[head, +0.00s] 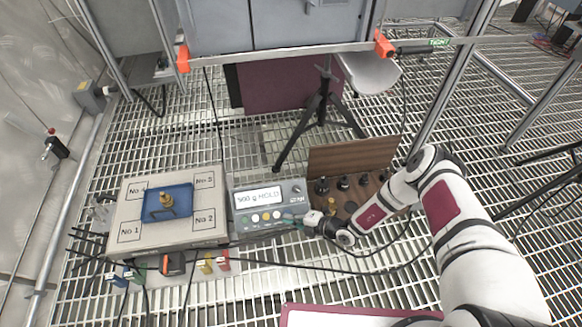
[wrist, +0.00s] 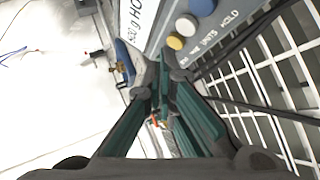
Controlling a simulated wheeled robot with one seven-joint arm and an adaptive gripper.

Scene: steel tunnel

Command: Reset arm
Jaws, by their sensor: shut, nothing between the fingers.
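My arm (head: 445,210) reaches in from the right in the head view, bent at the elbow, with its white and dark red links low over the grating. My gripper (head: 290,218) is at the lower right of the scale's display unit (head: 243,213), close to its buttons. In the wrist view the two teal fingers (wrist: 158,80) come together at the tips, with nothing between them. The display unit's buttons (wrist: 187,25) are just beyond the tips; I cannot tell if they touch. The display reads about 500 g HOLD.
A wooden box (head: 345,153) with several dark weights (head: 343,183) stands right of the display. A tripod (head: 321,105) stands behind. Cables cross the grating in front.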

